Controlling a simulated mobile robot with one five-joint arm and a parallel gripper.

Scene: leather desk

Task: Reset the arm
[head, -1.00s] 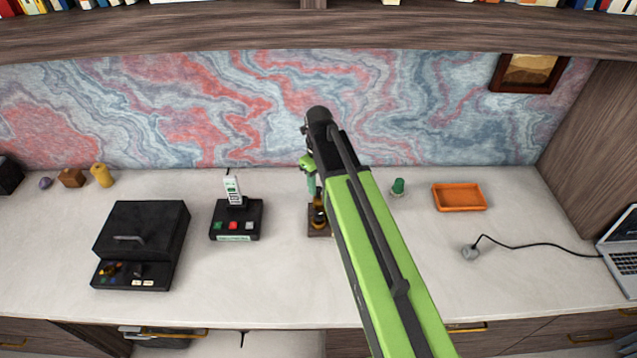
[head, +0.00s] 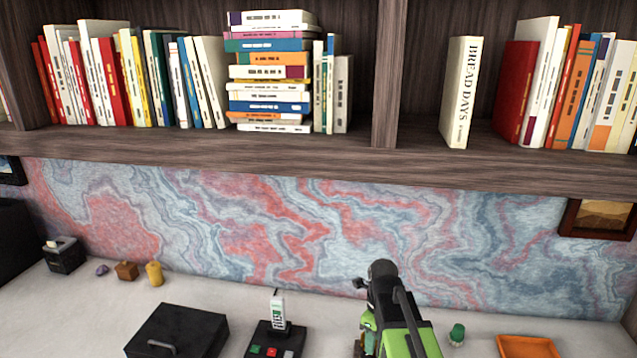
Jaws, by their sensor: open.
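My green and black arm (head: 408,338) rises from the bottom edge of the head view, right of the middle. Its end is over the back of the desk, in front of the marbled wall panel. Part of my gripper (head: 367,338) shows as green and dark pieces below the wrist, at the left of the arm. The fingertips are cut off or hidden, and I see nothing held in it.
A black box with a handle (head: 178,332), a button device with a white handset (head: 277,318), a green object (head: 457,333) and an orange tray (head: 527,346) stand on the desk. A bookshelf (head: 300,150) overhangs the back.

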